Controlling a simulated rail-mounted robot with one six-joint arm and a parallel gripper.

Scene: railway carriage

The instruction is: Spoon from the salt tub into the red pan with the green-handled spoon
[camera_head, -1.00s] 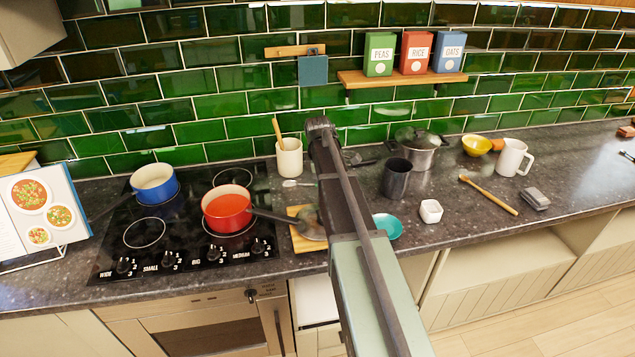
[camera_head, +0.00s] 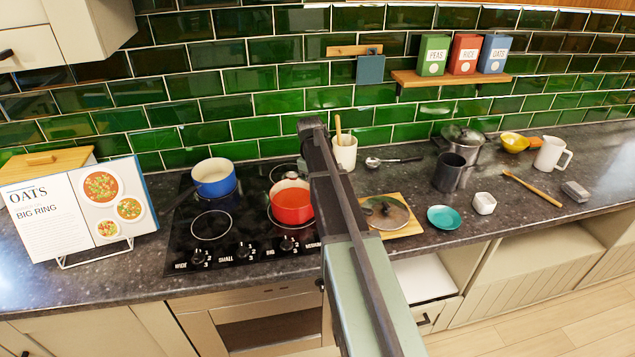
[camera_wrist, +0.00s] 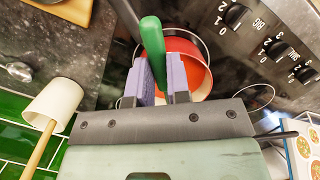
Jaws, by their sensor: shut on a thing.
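The red pan (camera_head: 291,204) sits on the hob, with its right part hidden behind my arm in the head view. It also shows in the wrist view (camera_wrist: 202,78), beyond my fingers. My gripper (camera_wrist: 165,88) is shut on the green handle (camera_wrist: 152,45) of the spoon. The spoon's bowl is hidden, and I cannot tell whether it holds anything. In the head view my arm hides the gripper and this spoon. A small white tub (camera_head: 484,203), possibly the salt tub, stands on the counter at the right; I see no readable label.
A blue pot (camera_head: 213,177) stands behind left on the hob. A cream utensil crock (camera_head: 344,153) and a board (camera_head: 408,226) with a glass lid are right of the hob. A teal dish (camera_head: 444,218) and dark mug (camera_head: 449,174) stand farther right. A recipe book (camera_head: 50,218) stands left.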

